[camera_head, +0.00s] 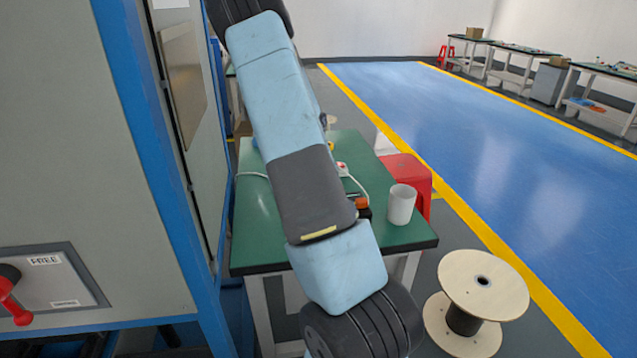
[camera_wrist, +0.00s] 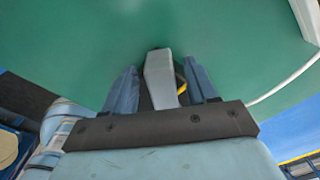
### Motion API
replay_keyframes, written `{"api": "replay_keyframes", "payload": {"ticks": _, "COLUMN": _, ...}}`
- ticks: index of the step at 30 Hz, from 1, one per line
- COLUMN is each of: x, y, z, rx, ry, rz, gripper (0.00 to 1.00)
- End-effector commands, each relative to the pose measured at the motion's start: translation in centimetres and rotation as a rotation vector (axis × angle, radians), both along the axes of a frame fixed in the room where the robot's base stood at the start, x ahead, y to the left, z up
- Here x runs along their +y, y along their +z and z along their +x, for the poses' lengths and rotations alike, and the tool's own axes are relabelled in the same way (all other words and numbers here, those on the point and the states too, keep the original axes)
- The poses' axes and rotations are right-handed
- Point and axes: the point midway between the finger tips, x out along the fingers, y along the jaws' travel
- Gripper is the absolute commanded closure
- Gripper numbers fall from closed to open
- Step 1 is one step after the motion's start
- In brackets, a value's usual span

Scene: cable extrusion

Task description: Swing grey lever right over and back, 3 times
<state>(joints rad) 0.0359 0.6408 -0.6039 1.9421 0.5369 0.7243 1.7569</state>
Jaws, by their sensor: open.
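In the wrist view the grey lever (camera_wrist: 160,78) stands between the two blue fingers of my gripper (camera_wrist: 159,84). The fingers are open, one on each side of it, with a gap on both sides near the tips. The lever's lower end is hidden behind the dark gripper bar. A yellow curved piece (camera_wrist: 181,80) shows just right of it. In the head view my arm crosses the middle and hides the lever and my gripper.
A green-topped table (camera_head: 258,222) holds a white cup (camera_head: 401,205) near its right edge. A red stool (camera_head: 408,172) stands behind, and a wooden spool (camera_head: 484,284) at the right front. At left is a machine panel (camera_head: 60,287) with a red handle (camera_head: 15,306).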

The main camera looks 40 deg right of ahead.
Motion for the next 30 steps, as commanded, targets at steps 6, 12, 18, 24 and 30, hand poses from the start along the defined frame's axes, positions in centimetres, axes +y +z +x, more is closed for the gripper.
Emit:
{"api": "replay_keyframes", "payload": {"ticks": 6, "x": 0.0, "y": 3.5, "z": 0.1, "rx": -0.004, "ry": 0.002, "rz": -0.001, "gripper": 0.43}}
{"api": "replay_keyframes", "payload": {"ticks": 12, "x": 0.0, "y": 7.6, "z": 0.0, "rx": -0.004, "ry": 0.001, "rz": -0.001, "gripper": 0.43}}
{"api": "replay_keyframes", "payload": {"ticks": 18, "x": 0.0, "y": 10.9, "z": -0.1, "rx": -0.002, "ry": 0.001, "rz": -0.001, "gripper": 0.43}}
{"api": "replay_keyframes", "payload": {"ticks": 24, "x": 0.1, "y": 12.7, "z": -0.1, "rx": 0.000, "ry": 0.002, "rz": -0.001, "gripper": 0.43}}
{"api": "replay_keyframes", "payload": {"ticks": 30, "x": 0.1, "y": 13.1, "z": -0.2, "rx": 0.001, "ry": 0.002, "rz": 0.000, "gripper": 0.43}}
